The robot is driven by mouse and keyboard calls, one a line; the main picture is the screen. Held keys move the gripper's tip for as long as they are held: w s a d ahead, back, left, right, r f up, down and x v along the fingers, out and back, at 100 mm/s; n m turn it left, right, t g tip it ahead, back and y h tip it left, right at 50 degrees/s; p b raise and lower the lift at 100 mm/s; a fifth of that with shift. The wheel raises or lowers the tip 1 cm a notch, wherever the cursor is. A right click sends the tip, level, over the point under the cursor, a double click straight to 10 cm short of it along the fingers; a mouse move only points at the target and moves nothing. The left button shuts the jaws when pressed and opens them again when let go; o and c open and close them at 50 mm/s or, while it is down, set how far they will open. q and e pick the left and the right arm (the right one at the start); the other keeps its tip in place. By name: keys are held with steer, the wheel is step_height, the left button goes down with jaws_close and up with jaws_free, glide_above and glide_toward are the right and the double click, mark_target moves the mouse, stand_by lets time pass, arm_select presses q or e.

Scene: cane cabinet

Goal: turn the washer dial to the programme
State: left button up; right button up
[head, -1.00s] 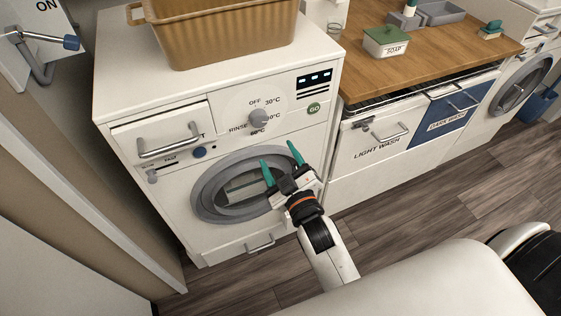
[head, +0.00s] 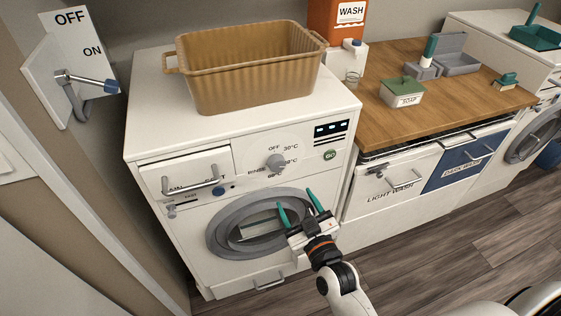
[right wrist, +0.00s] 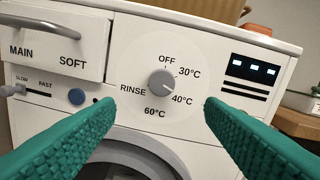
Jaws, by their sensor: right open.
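The washer dial (head: 275,162) is a grey round knob on the white washer's front panel. Around it are the marks OFF, 30°C, 40°C, 60°C and RINSE. In the right wrist view the dial (right wrist: 162,83) is unobstructed, and its pointer mark seems to face right and slightly down, toward 40°C. My right gripper (head: 294,197) is open and empty, with teal fingers spread in front of the washer door, below the dial. In the right wrist view the fingers lie to the lower left and lower right of the dial, apart from it. My left gripper is not in view.
A detergent drawer (head: 185,175) with a bar handle is left of the dial. A green GO button (head: 330,155) and display (head: 331,129) are right of it. A brown basket (head: 250,75) stands on the washer. A wooden counter (head: 450,85) is at the right.

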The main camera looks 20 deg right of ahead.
mark_target(278, 167)
arm_select(q)
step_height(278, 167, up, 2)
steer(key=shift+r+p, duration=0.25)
steer(key=shift+p, duration=0.6)
arm_select(e)
steer(key=shift+m, duration=0.7)
steer(key=w, duration=1.2)
steer(key=shift+a, duration=0.3)
steer(key=shift+r, duration=0.1)
steer(key=c, duration=1)
steer(key=shift+o, duration=0.2)
steer(key=shift+m, duration=1)
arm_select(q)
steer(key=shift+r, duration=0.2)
